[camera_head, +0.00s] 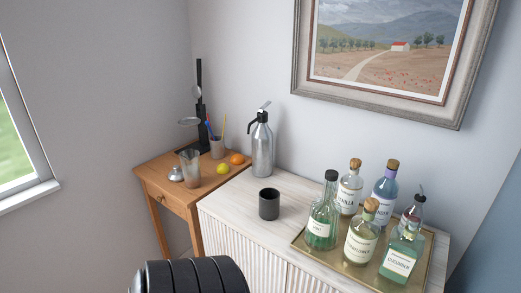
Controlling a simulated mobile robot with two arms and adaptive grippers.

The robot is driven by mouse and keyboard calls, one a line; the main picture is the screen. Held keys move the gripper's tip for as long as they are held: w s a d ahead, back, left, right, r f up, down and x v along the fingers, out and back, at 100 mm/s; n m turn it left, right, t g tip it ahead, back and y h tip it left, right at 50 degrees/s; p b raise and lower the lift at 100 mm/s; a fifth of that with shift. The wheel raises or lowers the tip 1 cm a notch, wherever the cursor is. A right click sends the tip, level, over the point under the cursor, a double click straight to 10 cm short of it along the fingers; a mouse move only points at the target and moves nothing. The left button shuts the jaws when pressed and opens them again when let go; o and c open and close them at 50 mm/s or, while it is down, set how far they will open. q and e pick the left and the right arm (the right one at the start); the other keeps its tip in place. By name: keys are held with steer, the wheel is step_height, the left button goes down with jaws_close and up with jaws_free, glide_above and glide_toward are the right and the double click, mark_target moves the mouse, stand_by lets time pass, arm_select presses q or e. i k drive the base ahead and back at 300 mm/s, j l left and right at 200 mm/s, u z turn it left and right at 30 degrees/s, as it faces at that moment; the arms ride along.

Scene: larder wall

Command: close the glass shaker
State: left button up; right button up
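The glass shaker (190,169) stands upright on the small wooden table in the corner. It is a tall, see-through beaker, and its top looks open. A small silvery domed piece (176,173), which looks like its lid, sits on the table just left of it, apart from the rim or nearly touching its side; I cannot tell which. Neither of my grippers is in view.
On the wooden table (168,194) are a lemon (223,169), an orange (237,159), a cup of straws (217,148) and a black stand (200,105). The white cabinet (236,203) holds a siphon (262,148), a black cup (269,204) and a bottle tray (338,265).

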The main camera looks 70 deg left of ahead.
mark_target(192, 170)
steer(key=u, duration=2.7)
